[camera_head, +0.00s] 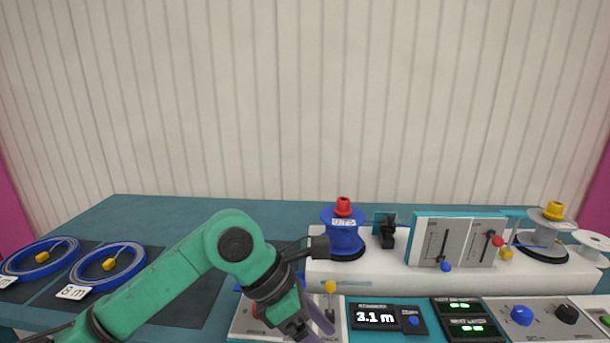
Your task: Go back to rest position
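My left arm comes in from the left, green with dark joints. Its gripper (314,327) points down over the left part of the control panel at the bottom edge. The fingertips are partly cut off, so I cannot tell whether they are open or shut, or touching the panel. My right gripper is not in view. A blue reel with a red knob (343,231) stands upright on the white machine (380,274), behind and right of my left gripper.
Two blue cable coils (108,269) lie on dark mats at the left, the nearer one tagged "8 m". A display (375,317) reads 3.1 m. A slider panel (456,241) and a reel with a yellow knob (545,235) stand at the right. The table behind is clear.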

